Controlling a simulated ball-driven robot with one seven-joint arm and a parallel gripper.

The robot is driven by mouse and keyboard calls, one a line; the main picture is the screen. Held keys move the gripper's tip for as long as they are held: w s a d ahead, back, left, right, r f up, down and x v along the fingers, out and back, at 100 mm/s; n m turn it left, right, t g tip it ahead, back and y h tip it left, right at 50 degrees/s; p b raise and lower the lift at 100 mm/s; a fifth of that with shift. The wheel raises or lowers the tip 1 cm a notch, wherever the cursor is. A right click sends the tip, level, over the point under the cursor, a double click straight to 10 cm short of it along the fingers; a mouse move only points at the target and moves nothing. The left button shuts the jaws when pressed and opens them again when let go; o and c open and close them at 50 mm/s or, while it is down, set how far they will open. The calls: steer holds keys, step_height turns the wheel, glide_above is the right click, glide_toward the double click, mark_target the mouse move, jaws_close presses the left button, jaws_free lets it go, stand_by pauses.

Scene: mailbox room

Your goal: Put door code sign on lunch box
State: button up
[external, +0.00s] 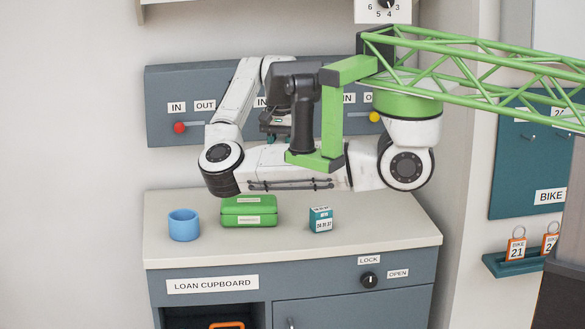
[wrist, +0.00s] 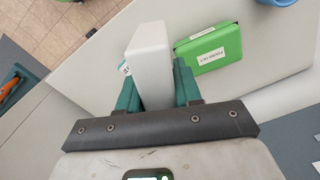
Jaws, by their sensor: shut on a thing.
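My gripper (wrist: 156,80) is shut on a pale grey-white block, which I take to be the door code sign (wrist: 152,58); its written face is turned away. In the external view my gripper (external: 271,135) hangs above the back of the counter, and my arm link hides its fingertips and the held block. The green lunch box (external: 249,211) lies on the counter, closed, with pale labels. It also shows in the wrist view (wrist: 211,46), right of the held block and apart from it.
A blue cup (external: 184,226) stands left of the lunch box. A small teal-and-white cube (external: 320,219) with numbers stands to its right; the held block partly hides it in the wrist view. The counter's (external: 390,230) right side is clear. The wall panel (external: 165,85) has coloured knobs.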

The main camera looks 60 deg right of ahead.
steer(key=w+f, duration=0.2)
steer(key=w, duration=0.2)
steer(key=w+d+f, duration=0.1)
steer(key=w+f, duration=0.2)
steer(key=w+d+f, duration=0.1)
steer(key=w+f, duration=0.2)
steer(key=w, duration=0.1)
steer(key=shift+w+d+f, duration=0.1)
steer(key=shift+w+d, duration=0.05)
steer(key=shift+w, duration=0.15)
steer(key=shift+w+d+f+p, duration=0.1)
steer(key=shift+w+f+p, duration=0.25)
steer(key=shift+f, duration=0.15)
steer(key=shift+w+f+p, duration=0.2)
steer(key=shift+f+p, duration=0.15)
steer(key=shift+f, duration=1.4)
steer(key=shift+f, duration=0.1)
steer(key=o, duration=1.1)
steer(key=shift+c, duration=0.2)
step_height(320, 180, up, 12)
steer(key=b, duration=0.1)
